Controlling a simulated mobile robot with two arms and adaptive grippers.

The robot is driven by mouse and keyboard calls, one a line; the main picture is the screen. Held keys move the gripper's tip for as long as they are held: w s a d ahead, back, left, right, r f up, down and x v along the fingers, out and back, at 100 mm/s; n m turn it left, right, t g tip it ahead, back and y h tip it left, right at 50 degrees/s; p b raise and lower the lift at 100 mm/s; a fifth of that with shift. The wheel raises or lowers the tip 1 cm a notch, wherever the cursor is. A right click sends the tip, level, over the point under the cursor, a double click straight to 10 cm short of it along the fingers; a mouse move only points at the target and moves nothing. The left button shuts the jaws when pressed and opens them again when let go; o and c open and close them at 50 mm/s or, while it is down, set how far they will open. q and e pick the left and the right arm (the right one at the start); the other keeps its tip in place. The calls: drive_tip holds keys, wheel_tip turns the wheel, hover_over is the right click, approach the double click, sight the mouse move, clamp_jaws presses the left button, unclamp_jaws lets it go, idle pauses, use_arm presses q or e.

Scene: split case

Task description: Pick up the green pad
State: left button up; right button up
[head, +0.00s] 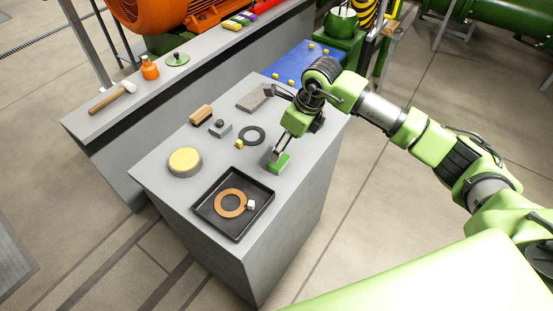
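The green pad (280,164) lies near the right edge of the grey cabinet top. My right gripper (276,155) reaches down to it from above, with its fingertip at the pad's upper left side. The fingers overlap in this view, so I cannot tell whether they are open or closed on the pad, or whether they touch it. The pad seems to rest on the surface. My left gripper is not in view.
A black tray (208,207) with a copper ring (230,204) and a small white cube (251,204) is in front. A black ring (251,136), yellow cube (239,143), grey block (220,129), brush (201,115) and yellow-topped disc (185,162) stand left of the pad.

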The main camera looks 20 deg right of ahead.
sight(280, 161)
drive_tip(key=shift+d+x, duration=0.2)
drive_tip(key=shift+x, duration=0.85)
drive_tip(key=shift+a+f+p, duration=0.2)
drive_tip(key=shift+f+p, duration=0.35)
drive_tip(key=shift+p, duration=0.05)
drive_tip(key=x, duration=0.1)
drive_tip(key=p+x, duration=0.1)
drive_tip(key=x, duration=0.1)
drive_tip(key=shift+s+a+f+p, duration=0.2)
drive_tip(key=shift+f+p, duration=0.05)
drive_tip(key=shift+p, duration=0.05)
drive_tip(key=shift+w+f, duration=0.15)
drive_tip(key=shift+f, duration=0.3)
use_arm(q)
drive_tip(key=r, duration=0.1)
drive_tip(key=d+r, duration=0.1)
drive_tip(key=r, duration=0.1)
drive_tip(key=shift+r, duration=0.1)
use_arm(e)
drive_tip(key=c, duration=1)
